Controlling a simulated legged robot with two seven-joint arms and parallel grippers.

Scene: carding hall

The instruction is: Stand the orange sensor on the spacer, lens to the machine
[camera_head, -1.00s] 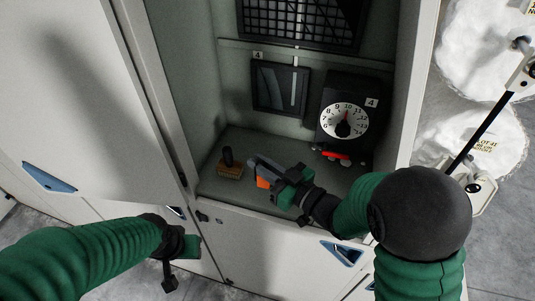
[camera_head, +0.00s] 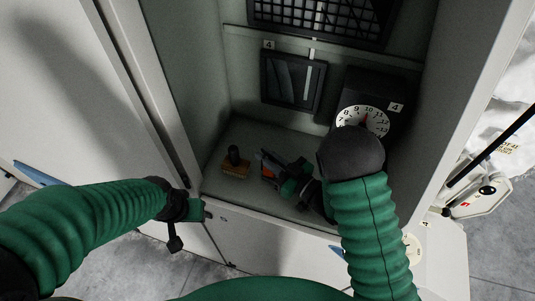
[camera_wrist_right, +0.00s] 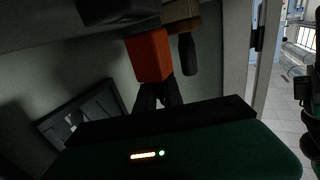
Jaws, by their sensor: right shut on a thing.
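My right gripper (camera_head: 283,174) is inside the recess of the machine, low over its grey floor. It is shut on the orange sensor (camera_head: 269,172), which shows only partly in the head view. In the right wrist view the sensor (camera_wrist_right: 148,54) is an orange block between the dark fingertips. I cannot make out its lens. My left gripper (camera_head: 194,209) is outside, in front of the lower panel; its jaws are too small to read. I cannot identify the spacer.
A brush (camera_head: 236,165) with brown bristles and a black handle stands left of my right gripper. A numbered dial (camera_head: 365,119) at the back right is partly covered by my arm. A dark framed window (camera_head: 292,82) is on the back wall. The open door (camera_head: 70,100) is at left.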

